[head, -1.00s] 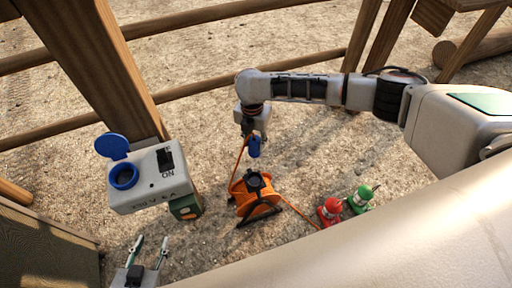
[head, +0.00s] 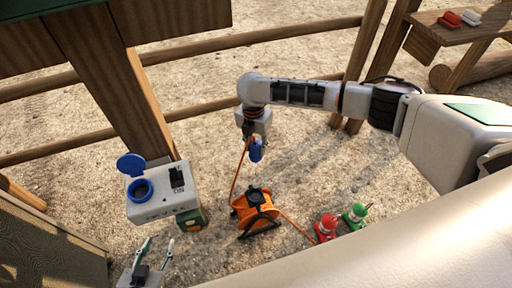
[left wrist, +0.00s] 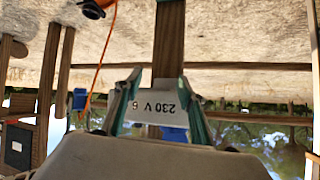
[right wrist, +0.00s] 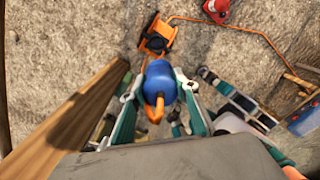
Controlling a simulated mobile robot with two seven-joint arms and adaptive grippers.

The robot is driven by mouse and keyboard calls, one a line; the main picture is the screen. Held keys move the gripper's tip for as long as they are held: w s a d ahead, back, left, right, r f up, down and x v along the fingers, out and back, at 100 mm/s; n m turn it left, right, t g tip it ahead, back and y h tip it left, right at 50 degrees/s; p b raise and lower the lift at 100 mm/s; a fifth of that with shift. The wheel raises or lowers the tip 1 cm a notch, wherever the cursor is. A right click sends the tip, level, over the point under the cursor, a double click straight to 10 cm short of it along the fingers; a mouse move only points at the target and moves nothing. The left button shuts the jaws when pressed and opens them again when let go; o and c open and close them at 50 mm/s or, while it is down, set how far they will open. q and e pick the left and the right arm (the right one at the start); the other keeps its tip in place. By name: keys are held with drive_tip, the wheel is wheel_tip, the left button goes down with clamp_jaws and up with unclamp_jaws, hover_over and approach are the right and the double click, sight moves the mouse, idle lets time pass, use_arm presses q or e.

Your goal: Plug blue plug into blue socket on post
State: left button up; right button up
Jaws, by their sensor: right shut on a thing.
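The blue plug (head: 256,150) hangs from my right gripper (head: 254,138), which is shut on it. In the right wrist view the plug (right wrist: 160,82) sits between the fingers, with an orange cable at its near end. The blue socket (head: 141,190) is on top of a white box on the wooden post, its round blue lid (head: 131,164) standing open. The plug is apart from the socket, to its right. My left gripper (head: 152,258) is open and empty below the box. In the left wrist view the box (left wrist: 152,105), marked 230 V, shows beyond the open fingers.
An orange cable reel (head: 256,212) stands on the gravel, its cable running to the plug. The box carries a black switch (head: 177,177) marked ON. Wooden rails (head: 210,107) run behind the post.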

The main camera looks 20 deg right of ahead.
sight(256, 141)
wheel_tip(256, 141, up, 5)
drive_tip(key=p, duration=0.4)
drive_tip(key=shift+f, duration=0.2)
wheel_tip(256, 141, up, 3)
drive_tip(key=shift+r+p, duration=0.15)
drive_tip(key=shift+p, duration=0.55)
use_arm(q)
drive_tip(key=shift+y, duration=0.4)
drive_tip(key=a+r, duration=0.2)
drive_tip(key=r, duration=0.1)
drive_tip(key=shift+s+a+r, duration=0.15)
drive_tip(key=shift+s+r, duration=0.1)
drive_tip(key=shift+s, duration=0.15)
use_arm(e)
wheel_tip(256, 141, up, 7)
use_arm(q)
drive_tip(key=shift+w+a, duration=0.1)
use_arm(e)
drive_tip(key=shift+a, duration=0.15)
